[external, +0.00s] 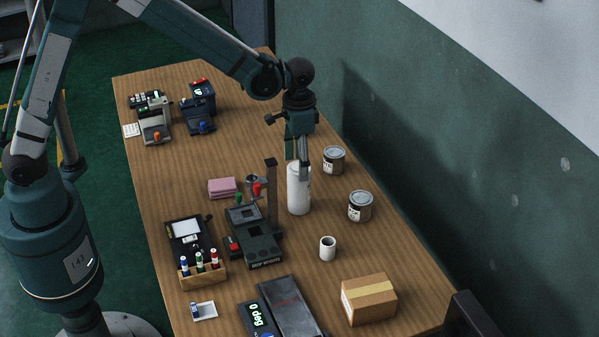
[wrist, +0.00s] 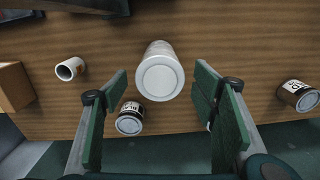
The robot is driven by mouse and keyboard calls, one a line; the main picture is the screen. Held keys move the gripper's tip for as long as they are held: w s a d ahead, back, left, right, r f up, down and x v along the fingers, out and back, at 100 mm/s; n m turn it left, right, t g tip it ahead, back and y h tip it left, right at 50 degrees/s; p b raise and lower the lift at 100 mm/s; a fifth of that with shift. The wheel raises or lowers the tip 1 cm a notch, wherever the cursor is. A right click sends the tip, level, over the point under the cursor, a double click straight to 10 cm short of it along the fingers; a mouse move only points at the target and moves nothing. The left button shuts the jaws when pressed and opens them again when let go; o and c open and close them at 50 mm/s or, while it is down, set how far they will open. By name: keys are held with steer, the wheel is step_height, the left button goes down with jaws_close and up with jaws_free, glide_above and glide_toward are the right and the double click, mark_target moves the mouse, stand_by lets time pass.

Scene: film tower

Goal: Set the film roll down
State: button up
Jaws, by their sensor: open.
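The film roll looks to be the plain white cylinder (external: 298,190), standing upright on the wooden table (external: 400,250) right of the black tower device. In the wrist view its round white top (wrist: 160,76) faces the camera, ahead of and between the finger ends. My gripper (external: 302,158) is above the roll, its fingers overlapping the roll's upper part in the external view. In the wrist view my gripper (wrist: 160,85) has its green-padded fingers spread wide, with a visible gap on each side of the roll. Nothing is held between the pads.
Two labelled cans (external: 334,160) (external: 360,206) stand right of the roll. A white cup (external: 327,248) and a cardboard box (external: 368,300) are nearer the front. The black device with a post (external: 271,195) stands close on the left. Bare wood lies behind the roll.

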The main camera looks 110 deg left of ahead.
stand_by(0.5)
steer(key=s+d+r+m+t+y, duration=0.1)
steer(key=s+d+r+m+t, duration=0.1)
steer(key=d+r, duration=0.9)
steer(key=s+d+r+m+t, duration=0.15)
steer(key=d+r, duration=0.45)
steer(key=d, duration=0.9)
steer(key=s+d+r+m+t, duration=0.1)
steer(key=s+d+m+t, duration=0.1)
steer(key=s+d, duration=0.7)
steer(key=s+d+r+m+t+h, duration=0.1)
steer(key=s+d+r+m, duration=0.1)
steer(key=s+d, duration=0.7)
steer(key=d, duration=0.3)
steer(key=shift+s+d+t, duration=0.2)
steer(key=shift+t, duration=0.15)
